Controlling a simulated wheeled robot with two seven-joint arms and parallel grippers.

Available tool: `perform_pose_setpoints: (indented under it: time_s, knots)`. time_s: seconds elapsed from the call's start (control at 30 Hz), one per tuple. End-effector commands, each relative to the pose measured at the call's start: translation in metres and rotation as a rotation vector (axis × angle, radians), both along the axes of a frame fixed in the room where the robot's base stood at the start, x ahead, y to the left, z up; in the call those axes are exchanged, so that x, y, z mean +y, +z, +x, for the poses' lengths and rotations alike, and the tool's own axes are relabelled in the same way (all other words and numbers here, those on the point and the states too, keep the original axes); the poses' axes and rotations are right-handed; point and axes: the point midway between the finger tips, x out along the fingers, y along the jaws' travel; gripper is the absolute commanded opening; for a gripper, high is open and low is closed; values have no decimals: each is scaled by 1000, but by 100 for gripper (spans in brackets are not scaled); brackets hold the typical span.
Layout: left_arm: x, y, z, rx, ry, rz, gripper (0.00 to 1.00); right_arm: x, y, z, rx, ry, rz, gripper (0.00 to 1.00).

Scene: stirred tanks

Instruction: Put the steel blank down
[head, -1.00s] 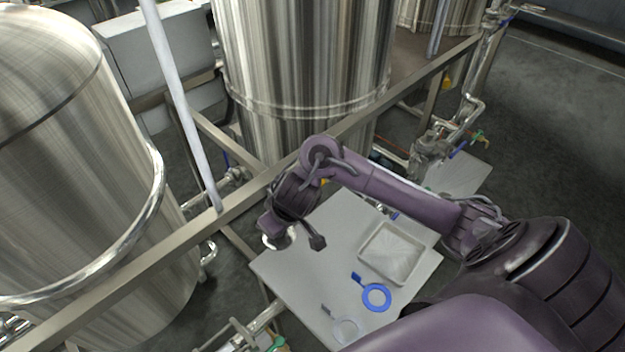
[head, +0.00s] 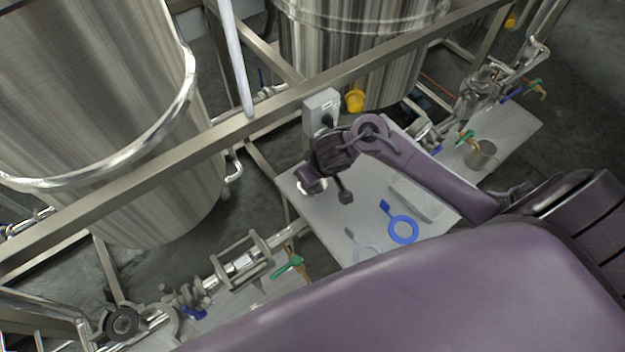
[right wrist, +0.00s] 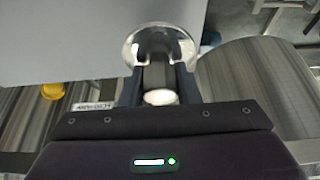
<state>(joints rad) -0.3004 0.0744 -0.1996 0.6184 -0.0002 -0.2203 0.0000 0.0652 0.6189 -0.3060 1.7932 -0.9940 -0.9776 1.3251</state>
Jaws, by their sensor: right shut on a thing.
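My right gripper (head: 313,182) is over the far left corner of the grey worktop (head: 345,215). In the right wrist view its two fingers (right wrist: 158,78) are shut on the steel blank (right wrist: 150,38), a shiny round disc that sticks out beyond the fingertips. In the head view only a pale edge of the blank shows below the gripper. I cannot tell whether it touches the worktop. My left gripper is not in view.
A blue ring with a tab (head: 403,229), a pale ring with a tab (head: 364,251) and a shallow tray (head: 416,200), partly behind my arm, are on the worktop. A steel frame rail (head: 200,145) and tanks stand beyond. Pipework with a green-handled valve (head: 288,266) lies left.

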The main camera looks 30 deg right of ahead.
Motion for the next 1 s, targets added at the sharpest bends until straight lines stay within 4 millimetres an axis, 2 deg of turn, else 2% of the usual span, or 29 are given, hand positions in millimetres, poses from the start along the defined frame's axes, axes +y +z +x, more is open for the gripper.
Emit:
perform_pose_setpoints:
  time_s: [0.3,0.77,0.8,0.93,1.0]
  knots:
    - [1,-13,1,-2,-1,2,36,0,-40,0,-1,0,0,0]
    - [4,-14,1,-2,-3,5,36,0,-48,1,-3,0,0,0]
    - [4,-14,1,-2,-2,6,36,0,-48,0,-2,0,0,33]
    - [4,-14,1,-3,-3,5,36,0,-47,0,-1,0,0,50]
    - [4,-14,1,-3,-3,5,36,0,-47,0,-1,0,0,51]
